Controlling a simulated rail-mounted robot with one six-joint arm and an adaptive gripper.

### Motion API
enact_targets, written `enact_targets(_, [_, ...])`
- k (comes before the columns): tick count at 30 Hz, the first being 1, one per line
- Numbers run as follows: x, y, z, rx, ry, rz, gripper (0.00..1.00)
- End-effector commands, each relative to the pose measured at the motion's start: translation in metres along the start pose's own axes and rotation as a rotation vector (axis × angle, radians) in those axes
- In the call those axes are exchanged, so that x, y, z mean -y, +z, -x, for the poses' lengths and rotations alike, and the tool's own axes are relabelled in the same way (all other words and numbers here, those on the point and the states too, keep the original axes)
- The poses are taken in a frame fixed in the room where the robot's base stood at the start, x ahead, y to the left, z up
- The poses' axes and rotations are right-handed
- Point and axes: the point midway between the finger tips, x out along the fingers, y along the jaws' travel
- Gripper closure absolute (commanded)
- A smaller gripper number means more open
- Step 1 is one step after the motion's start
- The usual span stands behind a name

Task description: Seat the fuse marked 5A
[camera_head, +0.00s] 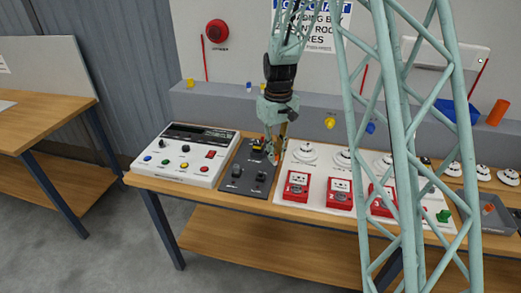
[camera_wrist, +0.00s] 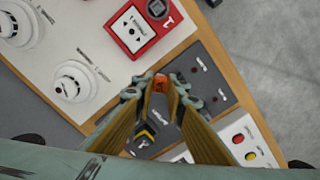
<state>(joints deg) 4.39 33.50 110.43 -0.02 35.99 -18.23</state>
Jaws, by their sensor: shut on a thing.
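My gripper (camera_head: 271,140) points down over the dark grey panel (camera_head: 248,163). In the wrist view, my gripper (camera_wrist: 157,92) is shut on a small orange-topped piece (camera_wrist: 160,83), which looks like a fuse. Its marking cannot be read, and its lower part is hidden between the fingers. I cannot tell whether it touches the panel. A black and yellow part (camera_head: 258,146) sits at the panel's back, close to the fingers. It also shows beside the fingers in the wrist view (camera_wrist: 143,138). Black holders (camera_head: 236,171) stand on the panel's front half.
A white control box (camera_head: 185,153) with coloured buttons stands left of the panel. A white board with red call points (camera_head: 297,185) and round white detectors (camera_head: 305,152) lies to the right. A grey ledge runs behind. The teal lattice mast crosses the right side.

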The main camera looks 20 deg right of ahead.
Motion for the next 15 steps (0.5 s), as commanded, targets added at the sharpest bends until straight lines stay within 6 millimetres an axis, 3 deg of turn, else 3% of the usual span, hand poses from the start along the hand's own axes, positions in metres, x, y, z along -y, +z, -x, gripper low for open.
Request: enact_targets(15, [0.026,-0.015,0.006,0.003,-0.002,0.43,0.93])
